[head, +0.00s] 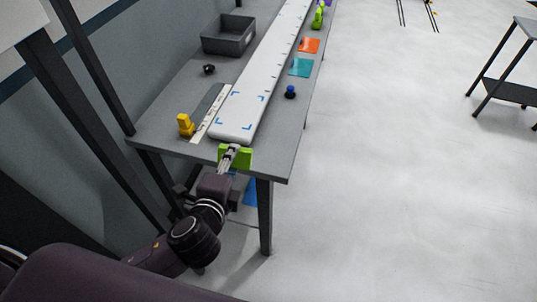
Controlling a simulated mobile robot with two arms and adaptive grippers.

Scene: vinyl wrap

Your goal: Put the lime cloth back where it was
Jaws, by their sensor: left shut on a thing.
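The lime cloth (244,157) shows as bright green patches on both sides of my left gripper (232,152). My left gripper is shut on it at the near edge of the table, just in front of the near end of the long white panel (262,75). The middle of the cloth is hidden behind the fingers. I cannot tell whether the cloth touches the table edge. My right gripper is not in view.
On the grey table (270,160), a yellow object (186,125) and a ruler-like strip (209,118) lie left of the panel. A grey bin (229,38) stands farther back. An orange square (309,45), teal square (300,67) and blue knob (290,92) lie right.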

